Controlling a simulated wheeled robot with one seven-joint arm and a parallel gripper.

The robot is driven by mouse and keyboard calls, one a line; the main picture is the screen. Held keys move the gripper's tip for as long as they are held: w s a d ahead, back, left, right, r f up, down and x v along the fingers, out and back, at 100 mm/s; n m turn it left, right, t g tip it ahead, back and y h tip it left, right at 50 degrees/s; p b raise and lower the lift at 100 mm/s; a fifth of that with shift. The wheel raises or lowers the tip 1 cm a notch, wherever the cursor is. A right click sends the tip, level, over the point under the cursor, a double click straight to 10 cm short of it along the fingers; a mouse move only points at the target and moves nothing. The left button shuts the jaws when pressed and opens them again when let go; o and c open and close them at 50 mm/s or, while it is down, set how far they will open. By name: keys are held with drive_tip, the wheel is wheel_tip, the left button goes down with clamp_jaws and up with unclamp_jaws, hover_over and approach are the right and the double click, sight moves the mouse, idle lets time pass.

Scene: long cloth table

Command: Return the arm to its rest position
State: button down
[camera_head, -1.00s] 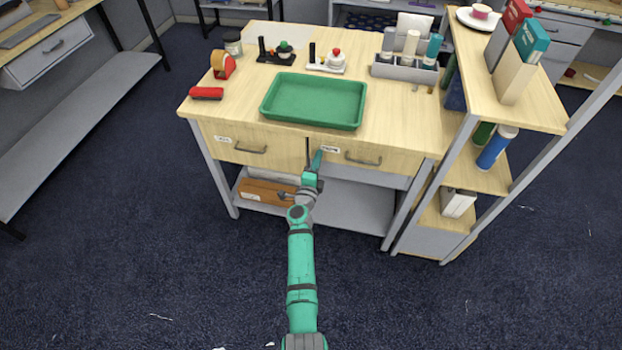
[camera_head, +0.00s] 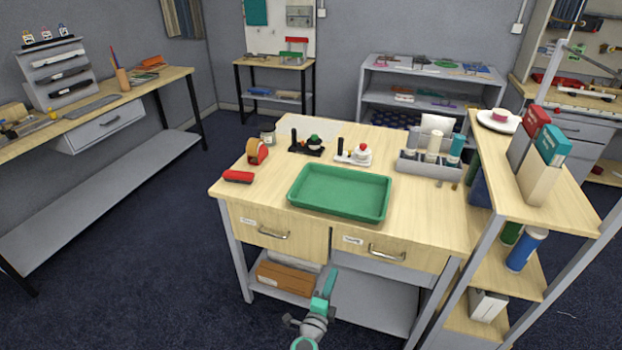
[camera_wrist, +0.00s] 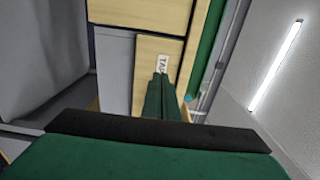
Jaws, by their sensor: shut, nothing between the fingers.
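My gripper (camera_head: 329,282) is teal and stands in front of the workbench at the lower middle of the head view, below the drawer fronts. In the wrist view its green fingers (camera_wrist: 161,98) lie together with nothing between them. They point toward a light wood drawer front with a white label (camera_wrist: 163,64). My arm reaches up from the bottom edge of the head view, and most of it is out of frame. I cannot tell the exact gap between the fingertips and the drawer front.
The wooden workbench (camera_head: 262,209) has two closed drawers, a left one (camera_head: 275,237) and a right one (camera_head: 388,257). A green tray (camera_head: 340,192), a red brush (camera_head: 238,176) and a grey bottle caddy (camera_head: 430,167) sit on top. A shelf unit (camera_head: 575,200) stands at right. Open floor (camera_head: 150,290) lies left.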

drive_tip(key=s+a+n+t+y, duration=0.3)
drive_tip(key=s+n, duration=0.9)
drive_tip(key=s, duration=1.7)
drive_tip(key=s+a+r+n+g+y, duration=0.1)
drive_tip(key=s+a+r+n, duration=0.1)
drive_tip(key=s, duration=0.4)
drive_tip(key=s+a+r+n+g+y, duration=0.1)
drive_tip(key=s+a+r+n+y, duration=0.1)
drive_tip(key=s, duration=0.5)
drive_tip(key=s+a+r+n+g+y, duration=0.1)
drive_tip(key=s+a+r+n+g, duration=0.1)
drive_tip(key=s+r+n, duration=0.3)
drive_tip(key=shift+s+a+r+n, duration=0.4)
drive_tip(key=shift+s+a+n, duration=0.45)
drive_tip(key=shift+s, duration=0.4)
